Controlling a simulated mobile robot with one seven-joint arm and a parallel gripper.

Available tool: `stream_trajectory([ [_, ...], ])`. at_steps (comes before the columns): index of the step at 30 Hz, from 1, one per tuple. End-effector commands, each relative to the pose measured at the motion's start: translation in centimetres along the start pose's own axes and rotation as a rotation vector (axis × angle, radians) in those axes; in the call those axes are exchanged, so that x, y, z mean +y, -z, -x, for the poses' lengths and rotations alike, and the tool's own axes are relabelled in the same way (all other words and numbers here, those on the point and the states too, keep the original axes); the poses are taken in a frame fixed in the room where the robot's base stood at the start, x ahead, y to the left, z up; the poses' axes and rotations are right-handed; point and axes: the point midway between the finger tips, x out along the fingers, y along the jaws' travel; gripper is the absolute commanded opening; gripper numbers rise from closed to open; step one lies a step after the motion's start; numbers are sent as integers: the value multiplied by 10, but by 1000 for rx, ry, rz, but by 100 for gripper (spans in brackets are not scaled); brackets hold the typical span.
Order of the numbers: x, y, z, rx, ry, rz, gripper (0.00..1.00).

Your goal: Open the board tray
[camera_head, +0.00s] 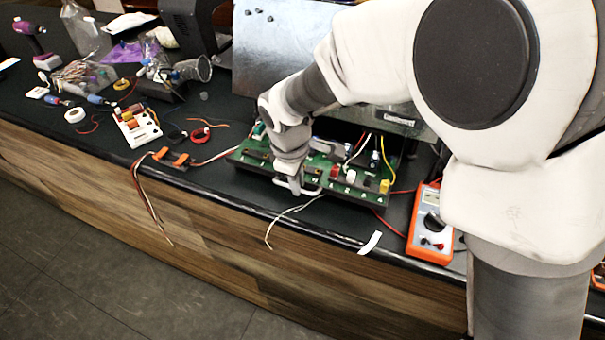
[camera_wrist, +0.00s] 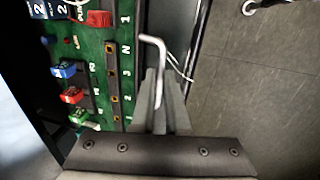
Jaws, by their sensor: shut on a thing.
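The board tray is a green circuit board (camera_head: 338,176) with terminals and coloured parts, lying in front of the metal brewer housing (camera_head: 395,118). It also shows on the left of the wrist view (camera_wrist: 98,50). A pale bent-bar handle (camera_head: 311,192) sits at the board's front edge; it shows in the wrist view too (camera_wrist: 153,41). My gripper (camera_head: 291,183) is at this handle, and its fingers (camera_wrist: 160,100) are shut on the bar. My arm hides part of the board and of the housing.
An orange multimeter (camera_head: 431,222) lies right of the board, close to my arm. Loose wires (camera_head: 290,213) hang over the bench's front edge. A white terminal block (camera_head: 137,127) and clutter fill the bench to the left. The floor in front is clear.

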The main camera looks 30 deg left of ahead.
Motion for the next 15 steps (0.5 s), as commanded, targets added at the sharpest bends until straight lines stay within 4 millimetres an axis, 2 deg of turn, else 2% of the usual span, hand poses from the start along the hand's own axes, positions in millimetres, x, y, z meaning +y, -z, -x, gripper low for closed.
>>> stream_trajectory([
  [12, -3, 0, 1, 0, 0, 1, 0],
  [13, -3, 0, 1, 0, 0, 1, 18],
  [15, -3, 0, 1, 0, 0, 1, 30],
])
